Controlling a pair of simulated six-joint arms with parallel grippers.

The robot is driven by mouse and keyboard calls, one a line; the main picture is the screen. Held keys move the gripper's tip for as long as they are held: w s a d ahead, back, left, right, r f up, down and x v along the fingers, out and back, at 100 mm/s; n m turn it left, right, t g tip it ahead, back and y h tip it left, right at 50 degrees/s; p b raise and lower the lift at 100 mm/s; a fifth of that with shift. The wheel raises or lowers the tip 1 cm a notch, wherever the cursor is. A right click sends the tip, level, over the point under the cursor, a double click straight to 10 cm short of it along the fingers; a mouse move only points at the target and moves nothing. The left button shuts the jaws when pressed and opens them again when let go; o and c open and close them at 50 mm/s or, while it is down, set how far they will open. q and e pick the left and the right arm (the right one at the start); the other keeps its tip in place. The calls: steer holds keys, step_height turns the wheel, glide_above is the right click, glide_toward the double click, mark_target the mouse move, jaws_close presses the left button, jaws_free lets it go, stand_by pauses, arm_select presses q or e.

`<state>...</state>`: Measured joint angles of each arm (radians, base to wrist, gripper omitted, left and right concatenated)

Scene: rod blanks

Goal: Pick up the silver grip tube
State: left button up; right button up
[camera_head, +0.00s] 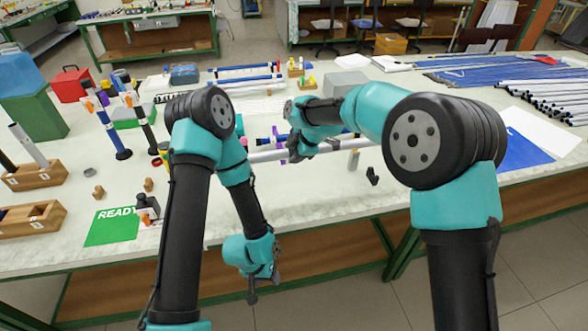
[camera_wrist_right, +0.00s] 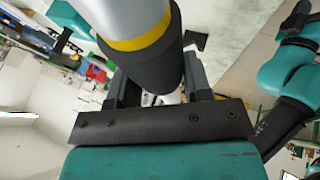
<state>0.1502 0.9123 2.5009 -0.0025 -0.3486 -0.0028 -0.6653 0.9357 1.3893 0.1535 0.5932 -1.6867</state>
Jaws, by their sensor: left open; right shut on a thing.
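The silver grip tube (camera_head: 268,155) lies nearly level across the front middle of the bench in the head view. In the right wrist view it is a thick silver tube (camera_wrist_right: 130,14) with a yellow band and a black sleeve. My right gripper (camera_head: 294,150) is shut around it, with its fingers (camera_wrist_right: 158,88) on both sides of the black sleeve. Whether the tube touches a support below is hard to tell. My left gripper (camera_head: 253,288) is open and empty, hanging low in front of the bench edge, away from the tube.
Wooden blocks (camera_head: 35,176) stand at far left. Several silver rods (camera_head: 545,98) lie at the right beside a blue sheet (camera_head: 522,150).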

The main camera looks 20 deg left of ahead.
step_height(320, 180, up, 14)
steer(key=shift+f, duration=0.25)
stand_by(0.5)
steer(key=shift+f, duration=12.9)
steer(key=shift+f, duration=0.95)
steer(key=shift+r, duration=0.6)
